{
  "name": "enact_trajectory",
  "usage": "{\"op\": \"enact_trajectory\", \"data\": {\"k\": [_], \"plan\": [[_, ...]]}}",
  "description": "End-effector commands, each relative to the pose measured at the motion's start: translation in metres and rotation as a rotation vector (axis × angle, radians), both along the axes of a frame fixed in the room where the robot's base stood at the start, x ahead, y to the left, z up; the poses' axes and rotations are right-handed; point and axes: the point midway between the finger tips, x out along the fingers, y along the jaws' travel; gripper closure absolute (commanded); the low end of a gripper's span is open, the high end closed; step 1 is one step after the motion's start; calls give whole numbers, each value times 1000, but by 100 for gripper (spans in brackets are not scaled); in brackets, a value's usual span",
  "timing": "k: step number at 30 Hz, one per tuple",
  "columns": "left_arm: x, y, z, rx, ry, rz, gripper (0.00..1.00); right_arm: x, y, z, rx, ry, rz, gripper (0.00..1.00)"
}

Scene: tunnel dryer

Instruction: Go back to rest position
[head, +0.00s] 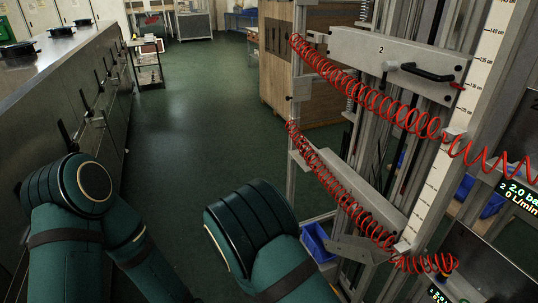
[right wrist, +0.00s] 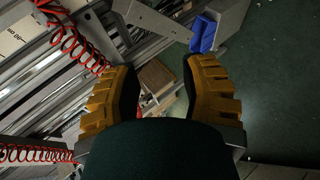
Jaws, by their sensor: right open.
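My right gripper (right wrist: 160,90) shows in the right wrist view with two yellow ribbed fingers spread apart and nothing between them. It hangs in the air above the floor beside the metal frame. In the head view both of my green arms reach in from the bottom, the left one close to the steel counter, the right one near the middle. Neither gripper shows in the head view, and my left gripper is out of sight.
A steel counter (head: 60,80) with black handles runs along the left. Blue bins (head: 317,242) sit low by the frame. The green floor (head: 200,120) between is clear.

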Motion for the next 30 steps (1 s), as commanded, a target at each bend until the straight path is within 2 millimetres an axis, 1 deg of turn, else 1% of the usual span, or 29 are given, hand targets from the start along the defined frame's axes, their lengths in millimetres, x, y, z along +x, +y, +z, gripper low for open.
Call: {"op": "enact_trajectory", "data": {"k": [3,6,9,12,14,18,21,25,30], "plan": [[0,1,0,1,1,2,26,-9,0,-26,182,67,-46,57],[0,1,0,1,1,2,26,-20,6,-47,374,132,-103,57],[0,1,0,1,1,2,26,-33,15,-63,584,199,-179,57],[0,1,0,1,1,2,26,-45,25,-70,779,263,-257,57],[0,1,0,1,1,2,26,-51,31,-71,889,298,-306,57],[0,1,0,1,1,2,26,-64,39,-65,1099,374,-408,57],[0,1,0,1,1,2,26,-70,40,-58,1199,413,-460,57],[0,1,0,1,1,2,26,-75,41,-52,1270,444,-500,57],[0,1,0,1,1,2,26,-78,41,-49,1294,457,-514,57]]}}
